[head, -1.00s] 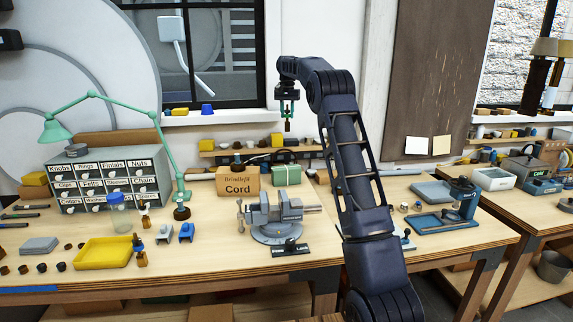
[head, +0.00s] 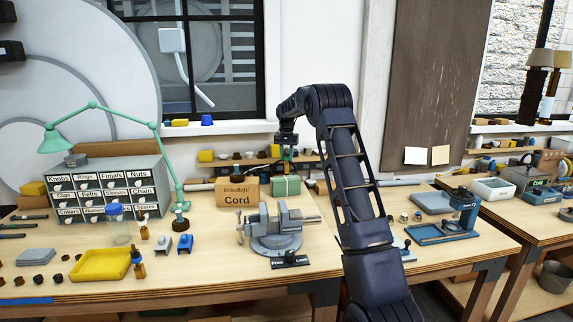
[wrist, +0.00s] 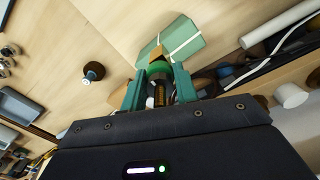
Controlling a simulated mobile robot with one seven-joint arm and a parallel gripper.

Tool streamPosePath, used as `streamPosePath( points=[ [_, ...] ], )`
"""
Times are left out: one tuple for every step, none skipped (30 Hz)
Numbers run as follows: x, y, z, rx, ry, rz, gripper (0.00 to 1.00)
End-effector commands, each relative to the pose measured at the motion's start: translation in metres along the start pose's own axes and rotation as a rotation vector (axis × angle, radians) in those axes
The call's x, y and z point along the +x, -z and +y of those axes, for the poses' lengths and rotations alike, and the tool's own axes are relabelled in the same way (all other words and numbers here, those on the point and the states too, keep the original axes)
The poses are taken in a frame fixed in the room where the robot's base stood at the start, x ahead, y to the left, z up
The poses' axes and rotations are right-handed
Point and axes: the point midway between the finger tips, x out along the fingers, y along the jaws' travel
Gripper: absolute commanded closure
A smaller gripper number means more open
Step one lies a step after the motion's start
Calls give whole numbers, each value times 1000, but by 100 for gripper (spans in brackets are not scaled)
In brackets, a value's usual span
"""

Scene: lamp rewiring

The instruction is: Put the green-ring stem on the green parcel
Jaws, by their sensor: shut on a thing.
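My gripper (head: 287,152) is shut on the green-ring stem, which shows in the wrist view (wrist: 158,69) as a short brass-brown piece with a bright green ring between the teal fingers (wrist: 158,92). The green parcel (head: 286,187), tied with pale string, lies on the bench right of the Cord box. In the head view my gripper is above the parcel. In the wrist view the parcel (wrist: 180,38) lies just beyond the stem's tip. I cannot tell whether they touch. The fingers partly hide the stem.
The Cord box (head: 238,193) stands close left of the parcel. A grey vise (head: 276,232) stands in front. A shelf with small items (head: 235,156) runs behind. A yellow tray (head: 100,265) and drawer cabinet (head: 105,187) are at left. A white roll (wrist: 290,95) lies right in the wrist view.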

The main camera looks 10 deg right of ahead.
Motion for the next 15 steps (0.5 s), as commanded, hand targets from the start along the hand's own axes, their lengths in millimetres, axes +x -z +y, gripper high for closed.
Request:
streamPosePath(
  points=[
    [5,0,0,0,-1,-1,100],
    [8,0,0,0,-1,-2,100],
    [14,0,0,0,-1,-2,100],
    [18,0,0,0,-1,-2,100],
    [23,0,0,0,-1,-2,100],
    [28,0,0,0,-1,-2,100],
    [32,0,0,0,-1,-3,100],
    [35,0,0,0,-1,-2,100],
    [37,0,0,0,-1,-1,100],
    [38,0,0,0,0,0,100],
    [38,0,0,0,0,0,100],
    [38,0,0,0,0,1,100],
    [38,0,0,0,0,1,100],
    [38,0,0,0,0,1,100],
    [38,0,0,0,0,0,100]
  ],
)
